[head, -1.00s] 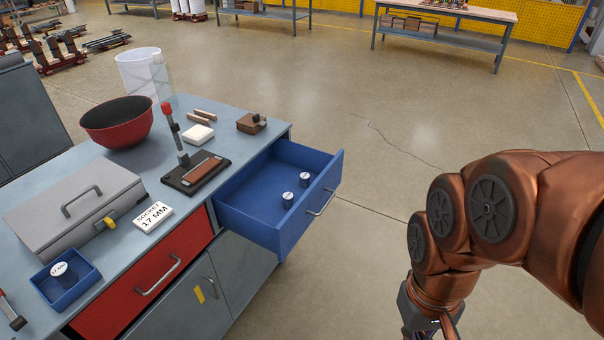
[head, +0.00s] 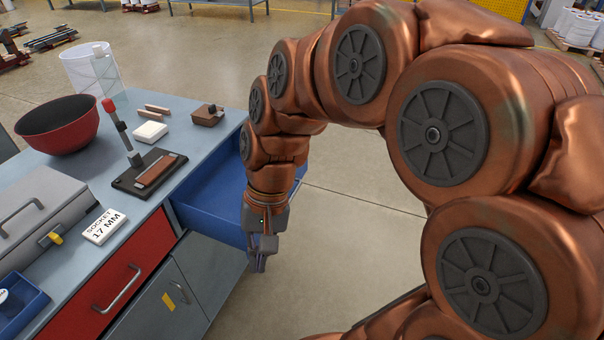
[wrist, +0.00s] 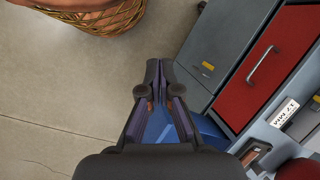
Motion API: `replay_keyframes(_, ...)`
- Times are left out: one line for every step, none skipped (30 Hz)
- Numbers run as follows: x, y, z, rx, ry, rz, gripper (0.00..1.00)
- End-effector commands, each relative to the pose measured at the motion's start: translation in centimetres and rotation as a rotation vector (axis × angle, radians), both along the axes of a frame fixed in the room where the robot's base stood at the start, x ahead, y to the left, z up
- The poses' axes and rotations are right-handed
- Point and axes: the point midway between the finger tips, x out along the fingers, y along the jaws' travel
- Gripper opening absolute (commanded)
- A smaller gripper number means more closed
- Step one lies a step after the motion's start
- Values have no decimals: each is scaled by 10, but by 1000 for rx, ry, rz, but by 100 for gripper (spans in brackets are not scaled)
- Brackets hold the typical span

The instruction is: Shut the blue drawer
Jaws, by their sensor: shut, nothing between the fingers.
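The blue drawer (head: 208,207) stands pulled out from the right end of the workbench in the head view. My arm and gripper hide its right part, its handle and the sockets inside. My gripper (head: 257,264) points down at the drawer's front end, shut and empty. I cannot tell if it touches the drawer. In the wrist view the fingers of my gripper (wrist: 155,72) are close together at the tips, and part of the blue drawer (wrist: 208,130) shows beside and between them.
The grey-blue workbench (head: 196,157) holds a red bowl (head: 57,123), a lever tool (head: 150,172), a white block (head: 150,131) and a socket label (head: 104,226). A red drawer (head: 110,288) is shut. Open floor (head: 355,190) lies to the right.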

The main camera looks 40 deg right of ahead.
Motion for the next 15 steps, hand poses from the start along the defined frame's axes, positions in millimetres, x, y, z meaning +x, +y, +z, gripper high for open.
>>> replay_keyframes(16,-2,-8,38,14,-73,0)
replay_keyframes(26,-4,-9,61,17,-118,0)
replay_keyframes(39,-6,-10,88,22,-178,0)
replay_keyframes(49,-9,-12,109,29,-224,0)
replay_keyframes(58,-12,-13,133,34,-269,0)
replay_keyframes(71,-17,-15,162,42,-329,0)
replay_keyframes(80,-21,-17,186,48,-377,0)
replay_keyframes(90,-27,-19,207,55,-424,0)
replay_keyframes(103,-35,-21,237,61,-488,0)
replay_keyframes(112,-41,-23,261,68,-536,0)
replay_keyframes(120,-48,-25,284,77,-584,0)
replay_keyframes(132,-59,-28,316,87,-649,0)
replay_keyframes(141,-67,-30,337,92,-698,0)
replay_keyframes(150,-77,-33,362,98,-748,0)
replay_keyframes(160,-90,-37,394,109,-815,0)
